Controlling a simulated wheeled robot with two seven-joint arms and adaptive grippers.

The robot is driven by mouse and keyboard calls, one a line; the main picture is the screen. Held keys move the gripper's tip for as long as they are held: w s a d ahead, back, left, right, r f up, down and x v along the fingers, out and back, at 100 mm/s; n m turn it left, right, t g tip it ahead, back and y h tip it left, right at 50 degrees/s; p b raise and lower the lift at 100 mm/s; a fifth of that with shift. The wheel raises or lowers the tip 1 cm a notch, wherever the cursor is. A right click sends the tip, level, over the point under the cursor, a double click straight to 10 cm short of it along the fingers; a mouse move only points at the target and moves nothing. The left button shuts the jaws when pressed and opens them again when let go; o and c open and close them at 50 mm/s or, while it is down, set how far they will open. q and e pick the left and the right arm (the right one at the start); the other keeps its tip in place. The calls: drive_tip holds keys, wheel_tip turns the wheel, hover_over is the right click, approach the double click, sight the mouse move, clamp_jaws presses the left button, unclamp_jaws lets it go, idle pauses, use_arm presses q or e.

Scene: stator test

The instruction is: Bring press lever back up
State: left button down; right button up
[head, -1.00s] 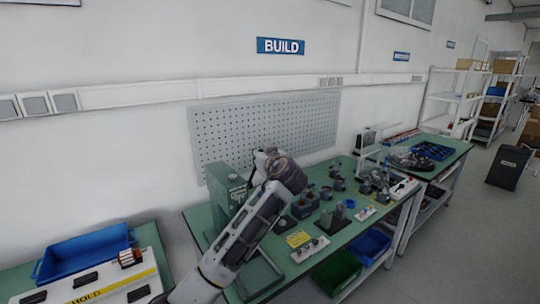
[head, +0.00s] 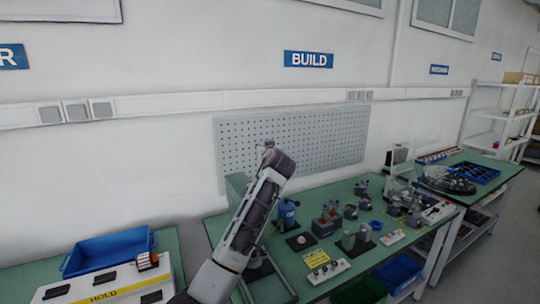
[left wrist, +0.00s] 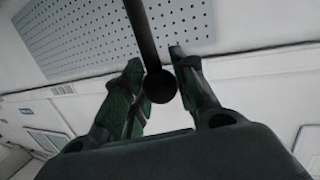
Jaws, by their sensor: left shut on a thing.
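The press (head: 237,186) is a green body standing at the left end of the green bench, mostly hidden behind my left arm. My left gripper (head: 268,148) is raised above it, in front of the pegboard's lower left part. In the left wrist view, the press lever (left wrist: 146,38) is a dark rod ending in a round black knob (left wrist: 159,86). The knob sits between the fingers of my left gripper (left wrist: 160,75), which is shut on it. In the head view the lever is hidden by my arm. My right gripper is out of view.
The pegboard (head: 290,140) is on the wall behind. The bench (head: 340,282) holds a blue part (head: 287,213), several grey parts, a yellow label (head: 316,258) and a white strip (head: 328,271). A blue bin (head: 105,250) stands on the left table.

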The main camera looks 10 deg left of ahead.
use_arm(q)
drive_tip(key=shift+w+a+r, duration=0.1)
drive_tip(key=shift+w+a, duration=0.3)
drive_tip(key=shift+w, duration=0.05)
drive_tip(key=shift+w+a, duration=0.1)
drive_tip(key=shift+w, duration=0.05)
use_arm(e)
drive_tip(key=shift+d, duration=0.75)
use_arm(q)
drive_tip(key=c, duration=1.1)
unclamp_jaws()
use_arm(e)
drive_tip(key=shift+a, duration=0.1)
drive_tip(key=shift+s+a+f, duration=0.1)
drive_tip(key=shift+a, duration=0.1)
use_arm(q)
drive_tip(key=v, duration=1.2)
drive_tip(key=shift+f, duration=0.25)
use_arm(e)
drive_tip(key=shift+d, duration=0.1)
